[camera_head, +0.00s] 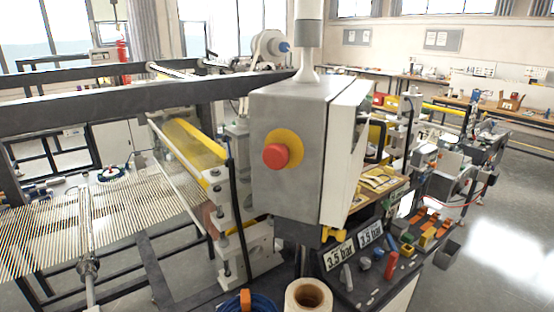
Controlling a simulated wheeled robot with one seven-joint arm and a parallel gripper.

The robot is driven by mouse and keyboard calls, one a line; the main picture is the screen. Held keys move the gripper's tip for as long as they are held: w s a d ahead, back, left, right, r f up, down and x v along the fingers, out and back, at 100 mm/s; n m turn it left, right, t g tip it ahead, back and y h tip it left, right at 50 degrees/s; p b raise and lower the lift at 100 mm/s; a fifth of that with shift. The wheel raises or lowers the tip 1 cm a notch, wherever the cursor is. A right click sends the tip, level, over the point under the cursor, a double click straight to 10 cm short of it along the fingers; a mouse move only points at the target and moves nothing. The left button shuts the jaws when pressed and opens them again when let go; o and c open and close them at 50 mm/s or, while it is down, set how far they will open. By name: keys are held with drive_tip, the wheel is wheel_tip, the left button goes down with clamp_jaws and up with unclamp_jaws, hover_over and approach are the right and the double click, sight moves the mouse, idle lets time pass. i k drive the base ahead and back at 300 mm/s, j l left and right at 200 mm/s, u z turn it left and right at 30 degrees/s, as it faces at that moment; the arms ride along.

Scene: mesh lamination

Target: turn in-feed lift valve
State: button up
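A dark sloped panel (350,293) stands at the lower right of the middle, with two "3.5 bar" signs (339,256) along its back edge. Several small levers and knobs sit on it: a grey lever (346,276), a blue-grey knob (365,263), a red upright piece (391,265), and yellow and orange pieces farther right. I cannot tell which of them is the in-feed lift valve; no label for it is readable. My gripper is not in view.
A grey control box (290,150) with a red stop button (275,155) hangs in front of the panel's back. A dark beam (150,101) crosses at left. Open floor (505,215) lies right.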

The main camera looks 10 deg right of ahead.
sight(345, 277)
drive_tip(key=i+l+u, duration=0.15)
drive_tip(key=l, duration=0.25)
drive_tip(key=i+l+u, duration=0.1)
drive_tip(key=l, duration=0.35)
drive_tip(key=i+l+u, duration=0.15)
drive_tip(key=l, duration=0.3)
